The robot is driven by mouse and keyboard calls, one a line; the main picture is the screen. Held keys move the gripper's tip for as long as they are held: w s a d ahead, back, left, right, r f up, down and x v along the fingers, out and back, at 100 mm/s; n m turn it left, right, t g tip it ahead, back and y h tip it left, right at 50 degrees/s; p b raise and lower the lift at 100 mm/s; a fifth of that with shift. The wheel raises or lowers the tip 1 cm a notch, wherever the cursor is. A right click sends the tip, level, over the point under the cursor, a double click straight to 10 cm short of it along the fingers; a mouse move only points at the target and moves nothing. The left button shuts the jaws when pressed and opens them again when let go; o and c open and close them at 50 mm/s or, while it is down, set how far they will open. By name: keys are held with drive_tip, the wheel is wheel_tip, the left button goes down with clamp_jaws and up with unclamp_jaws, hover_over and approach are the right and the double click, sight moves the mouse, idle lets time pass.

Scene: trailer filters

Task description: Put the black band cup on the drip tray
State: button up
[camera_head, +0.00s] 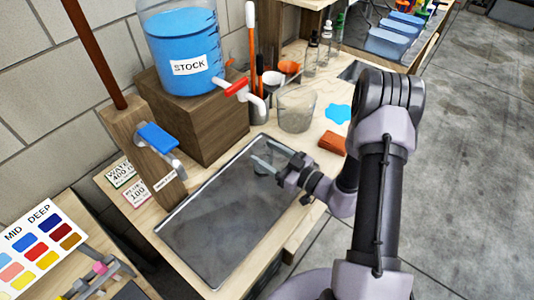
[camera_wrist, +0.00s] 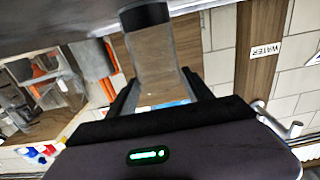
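The black band cup shows in the wrist view as a clear cup (camera_wrist: 155,58) with a black band (camera_wrist: 144,16) at its tray-side end. That view is upside down, with the dark drip tray surface (camera_wrist: 50,15) along its top. In the head view the drip tray (camera_head: 215,235) lies on the wooden bench, and the cup is only a faint shape (camera_head: 262,168) at its far right part. My gripper (camera_head: 268,157) comes in low from the right. Its fingers (camera_wrist: 160,78) are spread on both sides of the cup; whether they press on it is unclear.
A blue STOCK tank (camera_head: 180,45) with a red-handled tap stands on a wooden block (camera_head: 195,110) behind the tray. A wooden post (camera_head: 145,150) with a blue-handled tap stands left. A clear beaker (camera_head: 296,108) and an orange block (camera_head: 332,142) are beyond my gripper.

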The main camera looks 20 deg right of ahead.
drive_tip(key=shift+o, duration=1)
